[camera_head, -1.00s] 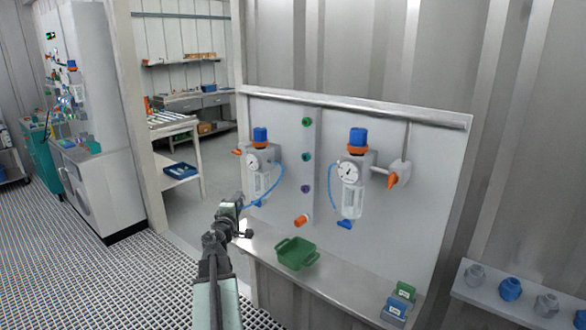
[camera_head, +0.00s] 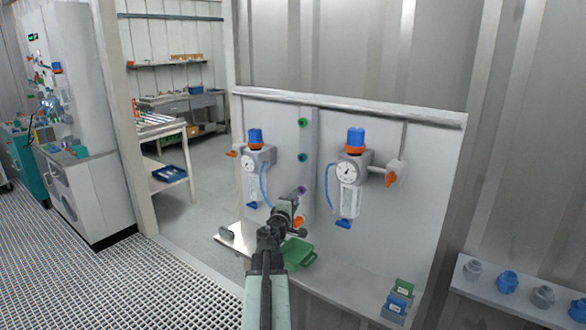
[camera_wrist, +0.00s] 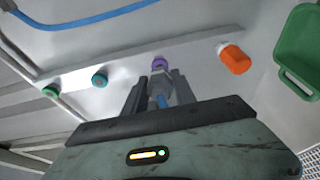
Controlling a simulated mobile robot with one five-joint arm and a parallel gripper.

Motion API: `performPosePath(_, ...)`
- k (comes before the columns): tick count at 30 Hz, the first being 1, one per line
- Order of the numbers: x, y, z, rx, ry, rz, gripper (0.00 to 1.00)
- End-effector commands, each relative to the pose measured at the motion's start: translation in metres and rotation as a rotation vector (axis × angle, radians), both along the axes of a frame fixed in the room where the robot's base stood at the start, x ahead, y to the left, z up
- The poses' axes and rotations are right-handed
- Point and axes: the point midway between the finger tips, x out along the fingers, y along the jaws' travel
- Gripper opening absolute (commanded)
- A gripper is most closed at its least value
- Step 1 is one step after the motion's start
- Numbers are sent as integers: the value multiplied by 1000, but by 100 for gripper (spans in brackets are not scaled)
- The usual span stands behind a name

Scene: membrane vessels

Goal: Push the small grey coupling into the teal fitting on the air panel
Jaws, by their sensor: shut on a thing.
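The teal fitting (camera_head: 302,157) sits on the upright strip of the air panel (camera_head: 400,235), between a green fitting above and a purple one below. In the wrist view the teal fitting (camera_wrist: 99,79) lies left of my fingers, apart from them. My gripper (camera_head: 296,197) is in front of the purple fitting. In the wrist view my gripper (camera_wrist: 158,92) is shut on the small grey coupling (camera_wrist: 158,82), which points at the purple fitting. A bit of blue shows between the fingers. Whether the coupling touches the purple fitting, I cannot tell.
The purple fitting (camera_wrist: 160,63) and an orange fitting (camera_wrist: 232,57) are close by. A green fitting (camera_head: 302,123) is above the teal one. Gauge units with blue hoses flank the strip. A green tray (camera_head: 298,253) stands on the panel's ledge under my arm.

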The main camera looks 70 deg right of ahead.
Motion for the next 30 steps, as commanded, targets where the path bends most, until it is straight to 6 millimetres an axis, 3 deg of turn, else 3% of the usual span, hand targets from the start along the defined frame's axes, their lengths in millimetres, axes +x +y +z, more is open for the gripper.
performPosePath(6, 19, 7, 10, 0, 0, 13, 0)
performPosePath(8, 24, 8, 27, 0, 0, -8, 0)
performPosePath(13, 38, 14, 91, 0, 0, -130, 0)
performPosePath(18, 44, 24, 128, 0, 0, -239, 0)
performPosePath(30, 45, 30, 130, 0, 0, -278, 0)
